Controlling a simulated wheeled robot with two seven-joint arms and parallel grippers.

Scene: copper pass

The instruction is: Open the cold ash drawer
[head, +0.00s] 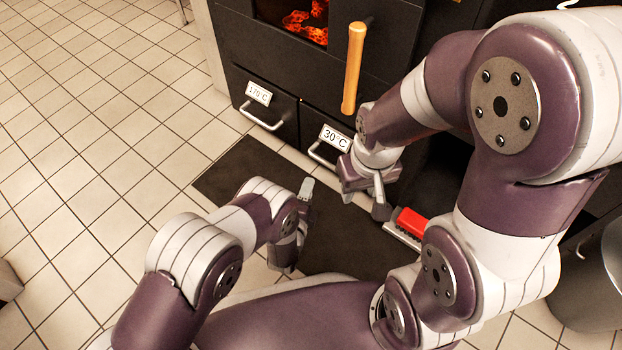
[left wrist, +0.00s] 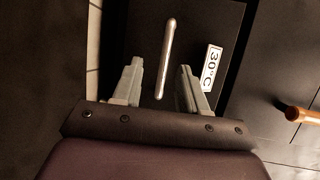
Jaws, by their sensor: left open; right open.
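The cold ash drawer (head: 310,125) is the right of two dark drawers under the stove, with a 30°C label (head: 334,138). It looks shut. Its bar handle (head: 322,157) is partly behind my right gripper in the head view. In the left wrist view, the handle (left wrist: 167,55) lies between the fingertips, ahead of them, beside the label (left wrist: 211,68). My left gripper (head: 298,222) is open and empty, in front of the drawer and apart from the handle. My right gripper (head: 366,192) is open, just right of the handle; contact cannot be told.
The other drawer (head: 268,105) has a hotter label, about 170°C, and looks shut. A wooden stove-door handle (head: 354,68) stands above the cold drawer. A red and grey object (head: 411,222) lies near my right gripper. A dark mat (head: 240,180) covers the floor ahead; tiles to the left are clear.

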